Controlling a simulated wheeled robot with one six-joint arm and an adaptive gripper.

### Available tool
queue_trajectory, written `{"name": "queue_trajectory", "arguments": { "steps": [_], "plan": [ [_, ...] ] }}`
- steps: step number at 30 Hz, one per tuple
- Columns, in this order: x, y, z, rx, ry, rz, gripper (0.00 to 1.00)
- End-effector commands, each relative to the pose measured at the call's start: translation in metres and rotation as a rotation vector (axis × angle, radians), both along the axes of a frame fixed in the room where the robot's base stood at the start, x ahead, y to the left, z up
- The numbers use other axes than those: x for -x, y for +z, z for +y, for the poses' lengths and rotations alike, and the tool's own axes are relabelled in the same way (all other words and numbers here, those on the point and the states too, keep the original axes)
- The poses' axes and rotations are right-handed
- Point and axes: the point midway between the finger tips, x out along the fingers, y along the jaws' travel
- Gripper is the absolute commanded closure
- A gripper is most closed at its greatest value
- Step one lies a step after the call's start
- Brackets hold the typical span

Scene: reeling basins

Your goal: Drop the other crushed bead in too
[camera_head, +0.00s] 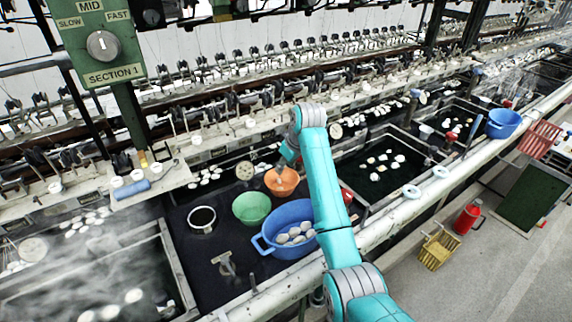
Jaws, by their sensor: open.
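My gripper (283,165) is at the orange bowl (282,187), over or just inside its far rim. Its fingertips are small and partly hidden, and I make out nothing between them. A green bowl (251,208) stands to the left of the orange one. A blue basin (268,240) with handles stands in front of them and holds several whitish, rounded pieces (294,234). I cannot make out which piece, if any, is a crushed bead. The inside of the orange bowl is mostly hidden.
A white pot (202,220) with a dark inside and a metal tool (226,264) are on the dark surface to the left. My arm passes along the basin's right side. Water basins with white cocoons lie on both sides. A pale rail (400,215) runs along the front.

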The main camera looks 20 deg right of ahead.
Motion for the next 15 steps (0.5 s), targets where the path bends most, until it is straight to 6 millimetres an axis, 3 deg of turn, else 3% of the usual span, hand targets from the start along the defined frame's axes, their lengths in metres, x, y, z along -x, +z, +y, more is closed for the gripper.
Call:
{"name": "queue_trajectory", "arguments": {
  "steps": [5,15],
  "plan": [
    [0.002,0.005,-0.001,0.000,0.000,-0.001,0.56],
    [0.020,0.050,-0.009,0.001,-0.001,-0.003,0.56]
  ]
}}
